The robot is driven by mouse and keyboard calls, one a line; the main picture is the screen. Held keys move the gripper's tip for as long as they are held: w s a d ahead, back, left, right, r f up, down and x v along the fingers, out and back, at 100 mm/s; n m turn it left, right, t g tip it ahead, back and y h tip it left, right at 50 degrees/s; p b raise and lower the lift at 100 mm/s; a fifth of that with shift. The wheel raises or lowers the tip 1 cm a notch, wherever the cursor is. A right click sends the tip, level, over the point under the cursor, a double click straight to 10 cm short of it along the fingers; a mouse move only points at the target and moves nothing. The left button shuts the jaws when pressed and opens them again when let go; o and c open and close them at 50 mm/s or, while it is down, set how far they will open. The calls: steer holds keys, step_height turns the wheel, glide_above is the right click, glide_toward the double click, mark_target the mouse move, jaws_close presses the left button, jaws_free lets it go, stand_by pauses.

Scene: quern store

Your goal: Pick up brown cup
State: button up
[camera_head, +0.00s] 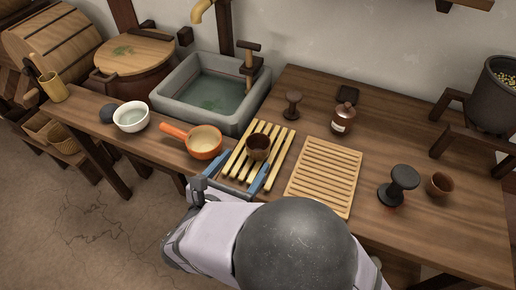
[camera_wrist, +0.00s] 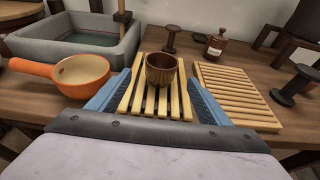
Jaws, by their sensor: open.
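A small brown cup (camera_head: 258,147) stands upright on a pale slatted wooden rack (camera_head: 243,139) near the front of the counter. In the wrist view the cup (camera_wrist: 161,69) is near the centre, on the slatted rack (camera_wrist: 155,103). My gripper (camera_head: 243,170) is open, with blue fingers apart on the near side of the rack. In the wrist view the gripper (camera_wrist: 163,80) has one finger to the left and one to the right of the cup. No contact with the cup shows. Another brown cup (camera_head: 439,184) stands at the right of the counter.
An orange-handled pan (camera_head: 204,142) sits left of the rack, and a slatted board (camera_head: 324,177) sits right. A stone sink (camera_head: 211,92) lies behind.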

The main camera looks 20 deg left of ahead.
mark_target(253, 153)
steer(key=shift+x, duration=3.6)
steer(key=shift+d+r, duration=0.1)
steer(key=shift+r, duration=0.05)
steer(key=c, duration=1.2)
